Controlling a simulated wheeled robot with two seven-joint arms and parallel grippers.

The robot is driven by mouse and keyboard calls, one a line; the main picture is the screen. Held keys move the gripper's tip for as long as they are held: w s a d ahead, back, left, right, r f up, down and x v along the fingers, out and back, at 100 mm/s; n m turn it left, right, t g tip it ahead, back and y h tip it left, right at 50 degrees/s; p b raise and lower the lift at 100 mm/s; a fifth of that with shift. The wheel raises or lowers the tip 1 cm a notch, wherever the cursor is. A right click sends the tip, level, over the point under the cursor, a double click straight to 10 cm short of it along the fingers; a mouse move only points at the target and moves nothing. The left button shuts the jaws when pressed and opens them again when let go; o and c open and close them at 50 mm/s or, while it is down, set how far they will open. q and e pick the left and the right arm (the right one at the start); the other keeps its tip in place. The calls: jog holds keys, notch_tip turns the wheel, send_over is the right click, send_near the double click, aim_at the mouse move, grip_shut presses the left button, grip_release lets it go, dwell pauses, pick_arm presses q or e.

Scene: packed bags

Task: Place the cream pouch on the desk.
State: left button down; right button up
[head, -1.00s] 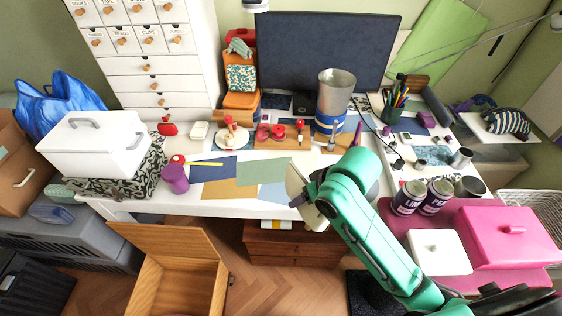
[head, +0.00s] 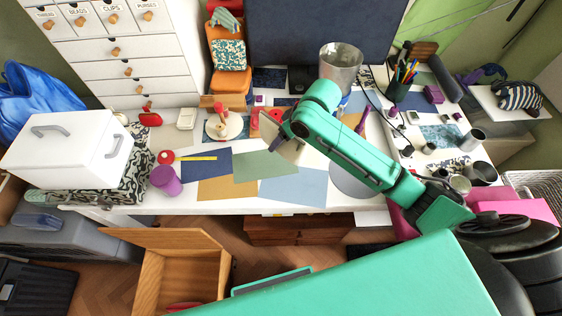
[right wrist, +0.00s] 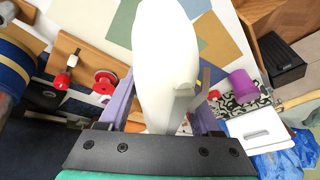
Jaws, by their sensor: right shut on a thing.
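The cream pouch (right wrist: 165,60) fills the top middle of the right wrist view. My right gripper (right wrist: 163,108) is shut on it, with a purple finger on each side. In the head view the pouch (head: 288,150) shows partly behind my green right arm, over the back middle of the white desk (head: 318,160). It appears held above the desk top; the exact gap cannot be told. My left gripper is not in view.
Coloured paper sheets (head: 260,167) lie flat on the middle of the desk. A purple cup (head: 164,181) and a white box (head: 70,150) stand at left. A metal canister (head: 341,65) and a pen holder (head: 397,90) stand behind. An open wooden box (head: 180,275) is below the front edge.

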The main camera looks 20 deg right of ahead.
aim_at(298, 152)
notch_tip(298, 152, down, 13)
jog(key=shift+w+f, duration=0.1)
jog(key=shift+f, duration=0.1)
jog(key=shift+w, duration=0.1)
jog(key=shift+f, duration=0.1)
jog(key=o, duration=1.5)
jog(key=v, duration=1.2)
jog(key=shift+p, duration=0.3)
